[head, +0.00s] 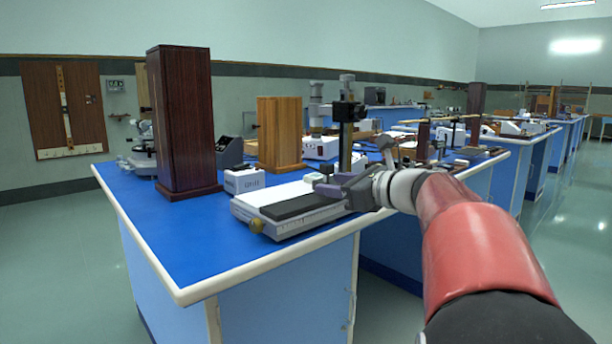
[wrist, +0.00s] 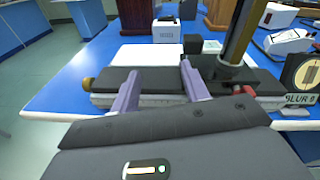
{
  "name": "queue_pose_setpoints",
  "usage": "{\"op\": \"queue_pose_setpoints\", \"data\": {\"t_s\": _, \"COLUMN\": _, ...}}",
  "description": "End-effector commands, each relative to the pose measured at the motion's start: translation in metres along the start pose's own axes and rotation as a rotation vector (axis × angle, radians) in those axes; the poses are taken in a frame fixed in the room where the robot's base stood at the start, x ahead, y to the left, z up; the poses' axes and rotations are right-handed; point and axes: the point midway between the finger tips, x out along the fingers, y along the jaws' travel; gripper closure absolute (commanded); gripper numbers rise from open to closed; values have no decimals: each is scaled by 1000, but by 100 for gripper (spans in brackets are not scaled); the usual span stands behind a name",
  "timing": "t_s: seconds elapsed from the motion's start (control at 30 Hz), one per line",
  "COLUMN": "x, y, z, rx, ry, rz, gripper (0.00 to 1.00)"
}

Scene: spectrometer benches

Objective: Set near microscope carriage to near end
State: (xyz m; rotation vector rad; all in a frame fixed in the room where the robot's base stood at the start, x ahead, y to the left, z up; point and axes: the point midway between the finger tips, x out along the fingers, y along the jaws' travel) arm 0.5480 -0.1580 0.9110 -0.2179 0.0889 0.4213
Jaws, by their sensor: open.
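The near travelling microscope stands on the blue bench top, with a white and black bed (head: 290,208) and a brass knob (head: 256,226) at its left end. Its carriage, with an upright dark column (head: 346,140), sits toward the right part of the bed. In the wrist view the column (wrist: 243,32) rises right of my gripper, and the brass knob (wrist: 87,84) is at far left. My gripper (head: 320,186) is open at the carriage. In the wrist view its two purple fingers (wrist: 157,82) reach over the dark bed, with a small black block (wrist: 193,44) just beyond the right finger. Contact cannot be told.
A tall dark wooden box (head: 183,120), a lighter wooden box (head: 280,134) and a small white box (head: 244,180) stand behind the bed. A round dial (wrist: 304,76) is at right in the wrist view. The bench's front left corner (head: 185,270) is clear.

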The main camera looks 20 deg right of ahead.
Motion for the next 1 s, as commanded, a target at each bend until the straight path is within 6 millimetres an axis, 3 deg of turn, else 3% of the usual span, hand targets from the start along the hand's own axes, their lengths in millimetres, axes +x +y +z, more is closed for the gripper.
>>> {"op": "queue_pose_setpoints", "data": {"t_s": 0.1, "x": -5, "y": -26, "z": 0, "rx": 95, "ry": -55, "rz": -40, "gripper": 55}}
{"op": "queue_pose_setpoints", "data": {"t_s": 0.3, "x": -10, "y": -50, "z": 6, "rx": 191, "ry": -121, "rz": -74, "gripper": 55}}
{"op": "queue_pose_setpoints", "data": {"t_s": 0.47, "x": 5, "y": -53, "z": 8, "rx": 200, "ry": -125, "rz": -73, "gripper": 55}}
{"op": "queue_pose_setpoints", "data": {"t_s": 0.8, "x": 56, "y": -57, "z": 15, "rx": 197, "ry": -124, "rz": -73, "gripper": 55}}
{"op": "queue_pose_setpoints", "data": {"t_s": 1.0, "x": 66, "y": -58, "z": 16, "rx": 196, "ry": -124, "rz": -74, "gripper": 55}}
